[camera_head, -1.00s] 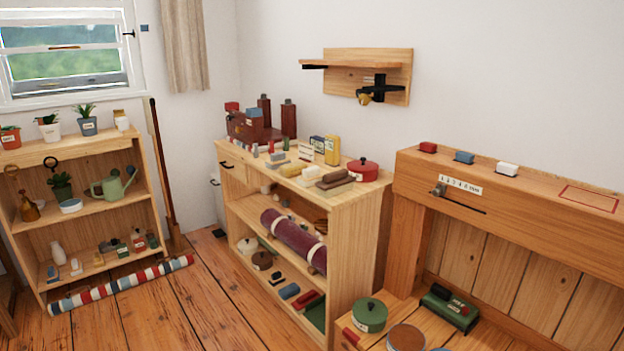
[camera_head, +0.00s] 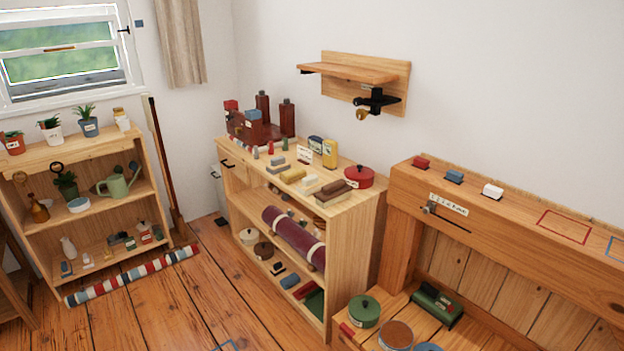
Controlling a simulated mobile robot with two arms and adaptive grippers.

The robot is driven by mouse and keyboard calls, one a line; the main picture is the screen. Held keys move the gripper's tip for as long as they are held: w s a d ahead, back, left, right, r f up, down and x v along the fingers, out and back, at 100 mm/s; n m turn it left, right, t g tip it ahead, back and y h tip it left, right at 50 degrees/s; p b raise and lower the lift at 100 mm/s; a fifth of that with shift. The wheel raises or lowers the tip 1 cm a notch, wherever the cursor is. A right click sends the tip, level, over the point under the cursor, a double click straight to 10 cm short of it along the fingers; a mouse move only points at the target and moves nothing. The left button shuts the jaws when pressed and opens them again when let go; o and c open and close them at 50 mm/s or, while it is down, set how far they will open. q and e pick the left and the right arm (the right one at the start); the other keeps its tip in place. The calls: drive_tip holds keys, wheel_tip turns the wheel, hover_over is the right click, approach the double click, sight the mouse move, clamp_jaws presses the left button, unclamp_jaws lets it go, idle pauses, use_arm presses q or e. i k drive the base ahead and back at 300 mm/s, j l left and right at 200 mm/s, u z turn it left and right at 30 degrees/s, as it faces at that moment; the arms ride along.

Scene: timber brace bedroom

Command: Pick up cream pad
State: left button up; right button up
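A small cream-white block (camera_head: 492,191) lies on top of the timber ledge (camera_head: 525,222) at the right, in a row with a red block (camera_head: 421,163) and a blue block (camera_head: 454,176). It looks like the cream pad. Other cream pieces (camera_head: 309,185) lie among small blocks on the middle shelf unit's top, so I cannot be sure which one the name means. Neither of my grippers is in view.
A red outline (camera_head: 565,227) and part of a blue outline (camera_head: 612,250) mark the ledge right of the blocks. A green pot (camera_head: 364,311) and green box (camera_head: 437,304) stand on the lower bench. A striped roll (camera_head: 130,276) lies on the floor. A wall shelf (camera_head: 350,73) juts out above.

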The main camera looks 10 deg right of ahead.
sight(310, 185)
drive_tip(key=i+j+z, duration=0.3)
drive_tip(key=i+j, duration=0.2)
drive_tip(key=i, duration=0.2)
drive_tip(key=i+j+z, duration=0.25)
drive_tip(key=i+j, duration=0.4)
